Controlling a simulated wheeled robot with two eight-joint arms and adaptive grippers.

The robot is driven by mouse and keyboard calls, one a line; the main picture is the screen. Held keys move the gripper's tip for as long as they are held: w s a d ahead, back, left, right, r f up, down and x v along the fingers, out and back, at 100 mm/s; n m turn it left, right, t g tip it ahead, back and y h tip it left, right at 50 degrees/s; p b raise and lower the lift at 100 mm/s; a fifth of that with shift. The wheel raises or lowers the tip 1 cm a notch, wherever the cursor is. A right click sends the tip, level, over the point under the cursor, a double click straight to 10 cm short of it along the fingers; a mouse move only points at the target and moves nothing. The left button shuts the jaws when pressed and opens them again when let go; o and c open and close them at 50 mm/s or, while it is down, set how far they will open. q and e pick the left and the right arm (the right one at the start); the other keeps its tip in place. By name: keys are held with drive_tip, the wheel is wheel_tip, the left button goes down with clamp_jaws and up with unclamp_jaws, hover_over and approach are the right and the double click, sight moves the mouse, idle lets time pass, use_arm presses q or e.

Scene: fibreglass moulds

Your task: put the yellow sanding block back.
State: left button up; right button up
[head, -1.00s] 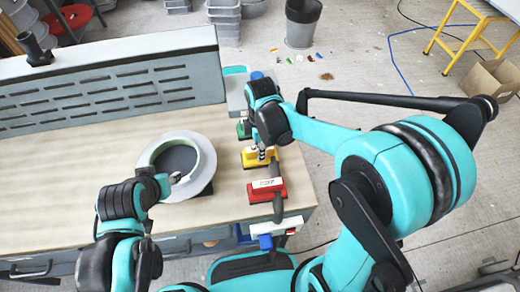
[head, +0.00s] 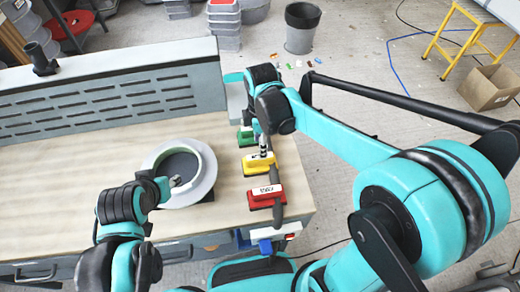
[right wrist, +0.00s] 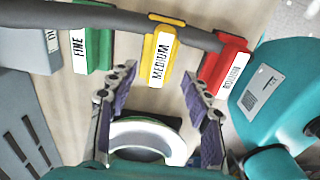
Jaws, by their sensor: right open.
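The yellow sanding block (head: 256,164), with a white label reading MEDIUM in the right wrist view (right wrist: 162,58), sits on the bench between a green block (head: 245,137) and a red block (head: 264,197). A dark bar (head: 276,180) runs along the row. My right gripper (head: 263,148) is over the yellow block; in the right wrist view its two fingers (right wrist: 160,98) are spread, with nothing between them, and the block is beyond the tips. My left gripper (head: 176,182) is at the ring-shaped mould (head: 208,165); its jaws are too small to judge.
The bench top (head: 80,180) is clear to the left of the mould. A slotted grey panel (head: 110,90) stands along its back. A blue-and-white item (head: 270,240) hangs at the front edge. A bin (head: 300,28) stands on the floor behind.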

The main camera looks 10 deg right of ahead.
use_arm(q)
drive_tip(key=shift+r+p, duration=0.45)
drive_tip(key=shift+r, duration=0.25)
use_arm(e)
drive_tip(key=s+d+r+m+t, duration=0.5)
drive_tip(key=s+m, duration=0.5)
drive_tip(key=m, duration=0.8)
drive_tip(key=d+t, duration=0.2)
drive_tip(key=d, duration=0.1)
drive_tip(key=shift+d+r, duration=0.2)
drive_tip(key=shift+d, duration=0.05)
use_arm(q)
drive_tip(key=shift+f, duration=0.1)
use_arm(e)
drive_tip(key=shift+f, duration=0.1)
use_arm(q)
wheel_tip(320, 180, down, 3)
drive_tip(key=b, duration=0.3)
drive_tip(key=shift+f, duration=0.15)
drive_tip(key=shift+r, duration=0.25)
use_arm(e)
wheel_tip(320, 180, down, 3)
drive_tip(key=shift+r, duration=0.1)
